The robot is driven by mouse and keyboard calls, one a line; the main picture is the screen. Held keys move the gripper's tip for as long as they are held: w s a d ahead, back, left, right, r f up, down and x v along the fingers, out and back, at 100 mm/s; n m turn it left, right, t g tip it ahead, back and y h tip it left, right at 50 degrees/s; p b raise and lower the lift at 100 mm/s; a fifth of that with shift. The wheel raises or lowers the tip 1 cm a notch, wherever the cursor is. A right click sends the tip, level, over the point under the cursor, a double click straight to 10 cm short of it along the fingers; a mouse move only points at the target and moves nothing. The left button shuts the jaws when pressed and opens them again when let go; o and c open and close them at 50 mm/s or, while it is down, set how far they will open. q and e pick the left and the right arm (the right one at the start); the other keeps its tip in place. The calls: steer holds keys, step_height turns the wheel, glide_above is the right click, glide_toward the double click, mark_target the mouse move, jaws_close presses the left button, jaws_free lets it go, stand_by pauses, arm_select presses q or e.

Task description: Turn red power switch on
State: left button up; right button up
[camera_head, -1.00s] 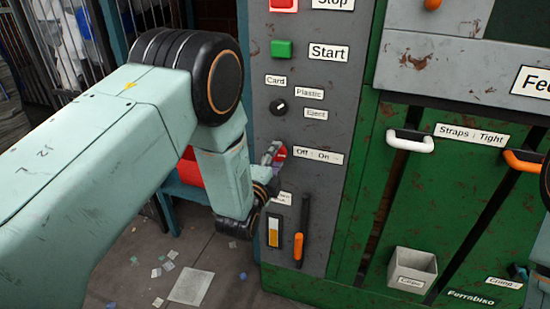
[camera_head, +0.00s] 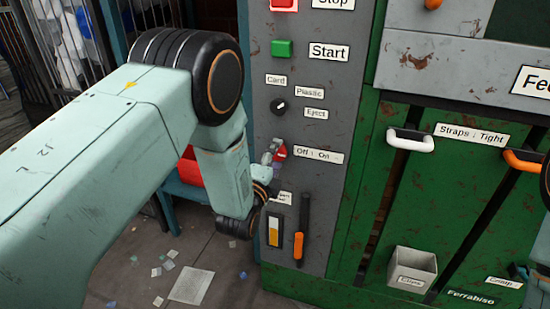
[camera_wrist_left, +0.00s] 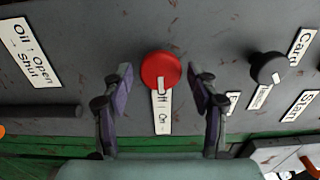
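The red power switch (camera_head: 281,153) is a round knob on the grey panel, left of the "Off : On" label (camera_head: 318,155). In the left wrist view the red knob (camera_wrist_left: 160,69) sits between the fingers, with a white mark on its lower part toward the label. My left gripper (camera_wrist_left: 160,76) is open, one finger on each side of the knob, with a visible gap on both sides. In the head view the left gripper (camera_head: 268,157) is small and partly hidden by its own wrist. My right gripper cannot be made out.
Above the switch are a black selector knob (camera_head: 279,106), the green Start button (camera_head: 282,48) and the red Stop button (camera_head: 284,4). Below are an orange-tipped lever (camera_head: 298,245) and a yellow-white indicator (camera_head: 274,231). A red bin (camera_head: 189,169) stands behind my left arm.

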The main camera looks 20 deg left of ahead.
arm_select(q)
steer(key=shift+o, duration=0.4)
steer(key=s, duration=1.2)
steer(key=shift+a, duration=0.15)
